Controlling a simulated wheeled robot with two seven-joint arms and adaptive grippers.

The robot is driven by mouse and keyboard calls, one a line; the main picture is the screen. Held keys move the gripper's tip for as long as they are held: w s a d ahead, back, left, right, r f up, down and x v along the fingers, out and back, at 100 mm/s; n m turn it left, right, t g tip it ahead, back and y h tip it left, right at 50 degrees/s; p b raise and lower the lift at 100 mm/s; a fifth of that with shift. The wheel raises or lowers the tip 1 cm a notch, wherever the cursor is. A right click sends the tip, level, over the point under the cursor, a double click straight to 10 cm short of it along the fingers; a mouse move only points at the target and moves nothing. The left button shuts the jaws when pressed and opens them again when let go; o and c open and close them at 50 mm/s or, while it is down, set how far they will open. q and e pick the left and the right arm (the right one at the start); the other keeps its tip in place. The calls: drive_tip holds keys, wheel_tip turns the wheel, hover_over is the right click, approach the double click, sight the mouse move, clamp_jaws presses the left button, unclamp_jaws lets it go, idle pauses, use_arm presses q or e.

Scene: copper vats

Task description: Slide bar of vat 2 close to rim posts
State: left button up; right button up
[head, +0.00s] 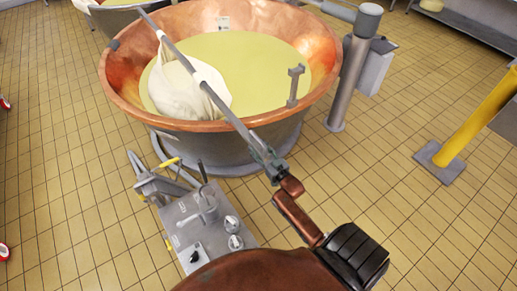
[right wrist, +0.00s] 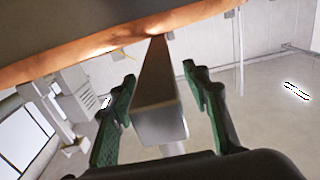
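The copper vat (head: 118,72) holds pale yellow liquid. A long grey bar (head: 225,108) lies slantwise over it, from the far left rim past the near rim. A white cloth bundle (head: 180,92) hangs at the bar in the liquid. A short grey post (head: 294,88) stands at the near right rim, apart from the bar. My right gripper (head: 264,155) is at the bar's near end. In the right wrist view, its green-padded fingers (right wrist: 160,85) are open, one on each side of the bar (right wrist: 157,92), with gaps showing. My left gripper is not in view.
A grey control stand (head: 205,225) with knobs and a lever is in front of the vat. A thick grey column (head: 348,85) rises at its right. A yellow post (head: 475,125) stands farther right. Tiled floor is clear between them.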

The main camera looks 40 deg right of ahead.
clamp_jaws()
idle(0.3)
idle(0.3)
